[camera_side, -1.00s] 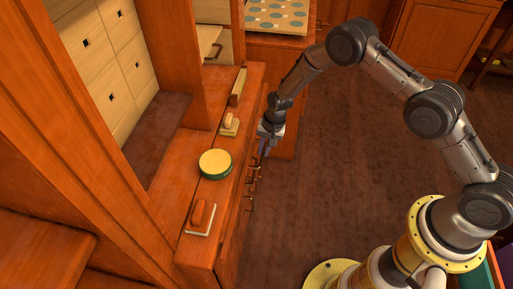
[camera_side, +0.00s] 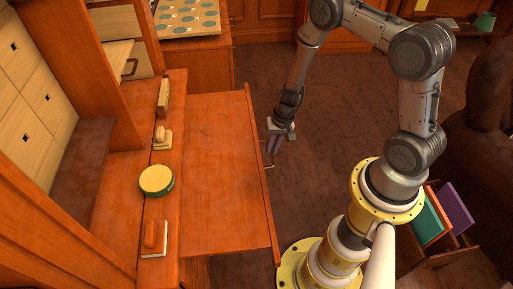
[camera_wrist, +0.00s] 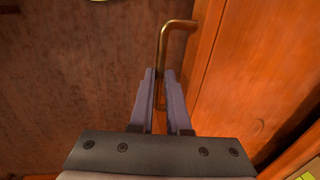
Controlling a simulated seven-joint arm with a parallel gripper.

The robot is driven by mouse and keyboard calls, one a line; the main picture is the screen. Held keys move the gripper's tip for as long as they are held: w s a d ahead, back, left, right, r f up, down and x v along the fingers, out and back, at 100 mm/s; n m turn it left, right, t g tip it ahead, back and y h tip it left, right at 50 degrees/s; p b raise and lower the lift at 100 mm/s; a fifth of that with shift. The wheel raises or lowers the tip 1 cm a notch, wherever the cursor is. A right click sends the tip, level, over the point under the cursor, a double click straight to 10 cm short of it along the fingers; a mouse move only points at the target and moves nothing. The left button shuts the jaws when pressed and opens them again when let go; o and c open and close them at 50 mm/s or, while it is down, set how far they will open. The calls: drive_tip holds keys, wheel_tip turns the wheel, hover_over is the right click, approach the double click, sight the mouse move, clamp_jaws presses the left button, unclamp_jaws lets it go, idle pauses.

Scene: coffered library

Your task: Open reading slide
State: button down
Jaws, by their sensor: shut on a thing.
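The reading slide (camera_side: 220,165) is a flat orange-brown wooden board. It stands well out from the cabinet, with a raised front panel (camera_side: 262,175) along its outer edge. A brass bar handle (camera_wrist: 164,45) is fixed to the front panel and also shows in the side view (camera_side: 269,166). My gripper (camera_side: 272,150) is at the outer face of the panel. In the wrist view its two fingers (camera_wrist: 160,76) are shut on the handle, one on each side of the bar. The lower part of the handle is partly hidden between the fingers.
On the cabinet ledge beside the slide are a green-rimmed round tin (camera_side: 156,180), a wooden-handled block (camera_side: 154,238), a smaller one (camera_side: 162,138) and an upright wooden piece (camera_side: 163,98). The floor (camera_side: 330,120) beyond the panel is clear.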

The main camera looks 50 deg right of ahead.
drive_tip(key=shift+s+d, duration=0.65)
drive_tip(key=shift+d, duration=0.15)
drive_tip(key=c, duration=1.2)
unclamp_jaws()
drive_tip(key=shift+o, duration=0.2)
drive_tip(key=shift+r, duration=0.15)
wheel_tip(320, 180, up, 13)
drive_tip(key=s+d, duration=0.1)
drive_tip(key=s, duration=0.1)
drive_tip(key=shift+d+r, duration=0.2)
drive_tip(key=shift+d, duration=0.2)
drive_tip(key=shift+w, duration=0.1)
